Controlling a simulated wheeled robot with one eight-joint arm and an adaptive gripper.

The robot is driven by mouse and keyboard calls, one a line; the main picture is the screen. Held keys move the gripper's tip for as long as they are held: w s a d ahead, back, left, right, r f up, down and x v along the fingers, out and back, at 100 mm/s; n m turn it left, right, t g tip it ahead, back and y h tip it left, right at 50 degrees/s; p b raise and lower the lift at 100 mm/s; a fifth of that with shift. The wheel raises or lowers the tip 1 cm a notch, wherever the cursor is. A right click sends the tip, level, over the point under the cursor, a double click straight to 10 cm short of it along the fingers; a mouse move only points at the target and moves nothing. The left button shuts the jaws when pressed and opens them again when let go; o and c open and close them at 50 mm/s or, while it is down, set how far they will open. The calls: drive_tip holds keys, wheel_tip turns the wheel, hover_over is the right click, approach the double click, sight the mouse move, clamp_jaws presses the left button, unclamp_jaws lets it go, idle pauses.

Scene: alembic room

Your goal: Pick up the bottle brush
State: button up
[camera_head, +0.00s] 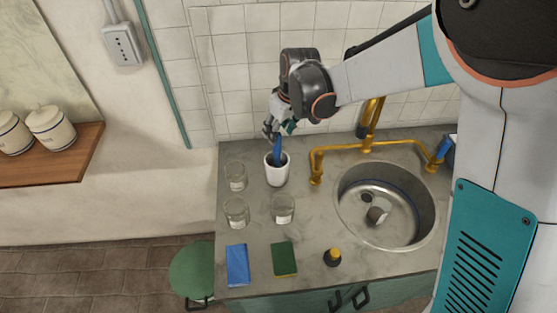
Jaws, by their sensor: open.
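A blue brush handle (278,147), which I take to be the bottle brush, stands upright in a white cup (276,175) on the grey counter, near the tiled wall. The brush's lower end is hidden inside the cup. My gripper (277,130) is open, just above the cup at the top of the blue handle. In this view its fingers overlap the handle's upper end. I cannot tell whether they touch it.
Several clear glass beakers (237,212) stand left of and in front of the cup. A brass faucet (368,147) and round steel sink (420,184) are to the right.

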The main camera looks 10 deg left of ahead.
sight(275, 147)
drive_tip(key=b+x, duration=0.1)
drive_tip(key=x, duration=0.8)
drive_tip(key=shift+s+f, duration=0.15)
drive_tip(key=shift+f, duration=0.05)
drive_tip(key=shift+r, duration=0.1)
clamp_jaws()
